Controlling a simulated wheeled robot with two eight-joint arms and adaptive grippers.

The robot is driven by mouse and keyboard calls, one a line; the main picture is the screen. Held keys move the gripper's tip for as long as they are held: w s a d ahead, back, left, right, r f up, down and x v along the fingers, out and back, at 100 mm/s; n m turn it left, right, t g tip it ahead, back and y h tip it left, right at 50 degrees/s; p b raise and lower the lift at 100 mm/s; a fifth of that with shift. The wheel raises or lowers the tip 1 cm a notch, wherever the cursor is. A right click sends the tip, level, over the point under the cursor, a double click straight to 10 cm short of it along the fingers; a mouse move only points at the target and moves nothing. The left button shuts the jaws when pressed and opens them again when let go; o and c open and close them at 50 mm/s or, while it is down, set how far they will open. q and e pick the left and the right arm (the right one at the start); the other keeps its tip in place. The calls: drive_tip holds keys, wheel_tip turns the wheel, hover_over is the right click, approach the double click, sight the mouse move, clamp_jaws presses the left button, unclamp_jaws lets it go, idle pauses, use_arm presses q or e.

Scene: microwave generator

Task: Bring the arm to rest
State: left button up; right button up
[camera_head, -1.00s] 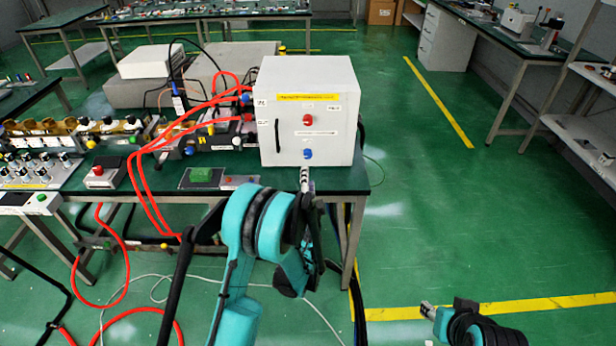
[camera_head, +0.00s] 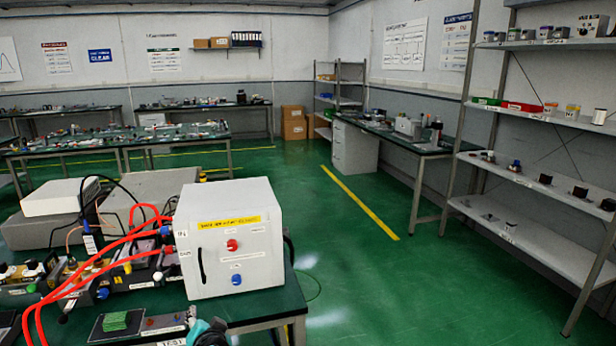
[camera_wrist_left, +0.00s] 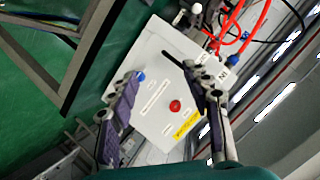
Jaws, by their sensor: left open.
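A white box (camera_head: 230,240) with a red knob, a blue knob, a yellow label and a black handle stands on the green-topped bench (camera_head: 262,308). In the head view only a small teal and dark piece of my left arm shows at the bottom edge, in front of the bench. In the left wrist view my left gripper (camera_wrist_left: 162,74) is open, its two fingers apart with nothing between them. The white box front (camera_wrist_left: 168,100) shows beyond the fingers; I cannot tell the exact gap. My right gripper is not in view.
Red hoses (camera_head: 92,268) run to the box's left side. A green block (camera_head: 115,321) lies at the bench front. A grey shelf rack (camera_head: 530,235) stands at the right. Green floor (camera_head: 400,285) between bench and rack is clear.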

use_arm(q)
drive_tip(key=s+d+f+n+g+h, duration=0.1)
drive_tip(key=s+d+h, duration=0.1)
drive_tip(key=s, duration=0.6)
drive_tip(key=s+d+f+n+g+h, duration=0.1)
drive_tip(key=s+d+g+h, duration=0.1)
drive_tip(key=s, duration=0.6)
drive_tip(key=s+d+f+n+g+h, duration=0.1)
drive_tip(key=s+d, duration=0.3)
drive_tip(key=s, duration=0.4)
drive_tip(key=shift+d+f+n+g+h, duration=0.15)
drive_tip(key=shift+f+n+g+h, duration=0.25)
drive_tip(key=shift+f, duration=0.1)
